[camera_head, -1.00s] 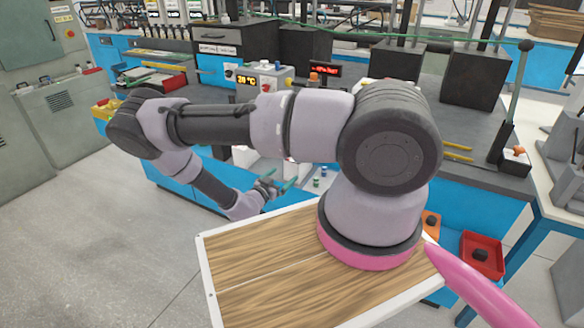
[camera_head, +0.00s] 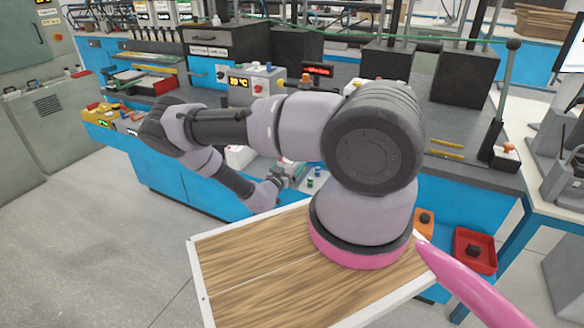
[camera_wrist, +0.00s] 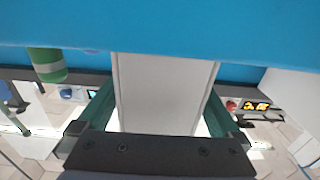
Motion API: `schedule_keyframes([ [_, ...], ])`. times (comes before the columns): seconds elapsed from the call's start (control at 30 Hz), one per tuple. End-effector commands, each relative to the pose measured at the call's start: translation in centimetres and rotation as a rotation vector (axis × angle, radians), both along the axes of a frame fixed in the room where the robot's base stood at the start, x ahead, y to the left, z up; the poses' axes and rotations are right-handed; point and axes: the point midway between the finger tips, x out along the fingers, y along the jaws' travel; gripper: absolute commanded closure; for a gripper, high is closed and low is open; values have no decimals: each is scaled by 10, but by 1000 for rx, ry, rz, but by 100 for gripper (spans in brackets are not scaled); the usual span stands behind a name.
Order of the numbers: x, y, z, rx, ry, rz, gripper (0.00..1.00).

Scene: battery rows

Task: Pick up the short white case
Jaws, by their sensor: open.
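In the wrist view, a plain white case (camera_wrist: 165,88) stands between the two teal fingers of my gripper (camera_wrist: 158,105). The fingers are open, one on each side of it, and I cannot tell whether they touch it. Its upper part in that view is cut off by a large blue surface. In the head view, my gripper (camera_head: 287,176) is at the front edge of the workbench, small and partly hidden by my arm. A white block (camera_head: 240,156) shows behind my forearm; I cannot tell whether it is the same case.
A green cell with a pale band (camera_wrist: 46,64) is at the left in the wrist view. Small coloured cells (camera_head: 312,182) stand right of my gripper on the grey bench (camera_head: 340,75). A box with a lit display (camera_head: 240,84) stands behind. A red bin (camera_head: 474,250) is at the right.

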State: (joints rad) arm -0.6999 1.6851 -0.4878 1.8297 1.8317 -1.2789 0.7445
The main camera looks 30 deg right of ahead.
Motion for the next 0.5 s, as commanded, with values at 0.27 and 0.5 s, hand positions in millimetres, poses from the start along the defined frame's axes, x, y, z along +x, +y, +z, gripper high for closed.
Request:
schedule_keyframes([
  [0.27,6,-7,0,0,0,2,0],
  [0.5,6,-7,0,0,0,1,65],
])
